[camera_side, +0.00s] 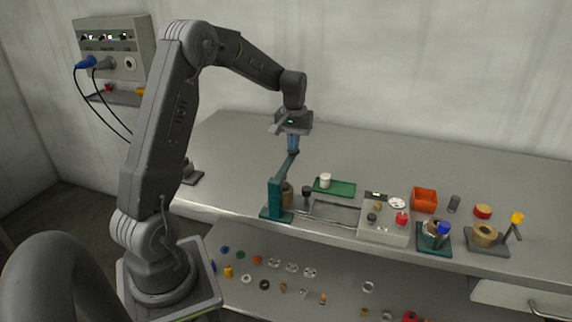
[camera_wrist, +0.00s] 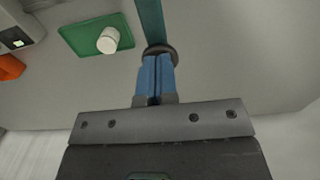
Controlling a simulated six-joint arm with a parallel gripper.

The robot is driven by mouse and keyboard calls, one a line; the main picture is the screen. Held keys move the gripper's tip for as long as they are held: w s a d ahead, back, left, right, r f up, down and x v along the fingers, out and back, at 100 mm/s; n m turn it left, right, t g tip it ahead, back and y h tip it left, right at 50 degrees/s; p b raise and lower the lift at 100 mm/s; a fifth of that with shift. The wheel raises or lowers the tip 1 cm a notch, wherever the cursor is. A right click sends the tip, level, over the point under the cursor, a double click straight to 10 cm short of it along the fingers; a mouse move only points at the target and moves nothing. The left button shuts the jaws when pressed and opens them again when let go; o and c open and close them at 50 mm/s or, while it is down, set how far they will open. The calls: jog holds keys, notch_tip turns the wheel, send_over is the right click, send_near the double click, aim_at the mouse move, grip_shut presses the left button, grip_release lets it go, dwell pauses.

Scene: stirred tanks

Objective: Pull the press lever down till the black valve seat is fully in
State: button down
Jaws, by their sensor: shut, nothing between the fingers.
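The teal press (camera_side: 274,198) stands near the front edge of the table. Its teal lever (camera_side: 286,168) rises steeply up and to the right, towards my fingertips. My gripper (camera_side: 293,151) points down at the lever's upper end, its blue fingers closed together with nothing between them. In the wrist view the closed fingers (camera_wrist: 157,58) overlap the dark round knob (camera_wrist: 163,49) at the end of the lever (camera_wrist: 151,20); I cannot tell whether they touch it. A tan cylinder (camera_side: 288,194) sits at the press. I cannot make out the black valve seat.
Right of the press are a green tray (camera_side: 345,189) with a white cylinder (camera_side: 325,180), a pale instrument box (camera_side: 372,232), an orange bin (camera_side: 424,199) and a teal holder (camera_side: 433,250). Several small parts lie on the lower shelf. The table behind the press is clear.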

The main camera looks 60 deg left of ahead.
jog(key=shift+r, duration=0.5)
jog(key=shift+r, duration=0.1)
notch_tip(320, 180, up, 7)
jog(key=shift+r, duration=0.2)
dwell(0.4)
jog(key=s+d+r+m+t, duration=0.1)
jog(key=s+d+r+m, duration=0.2)
jog(key=d, duration=0.7)
jog(key=s+d+m+t, duration=0.4)
jog(key=s+d+m, duration=0.2)
jog(key=s+d, duration=1.1)
jog(key=shift+f+t, duration=0.25)
jog(key=shift+t, duration=0.05)
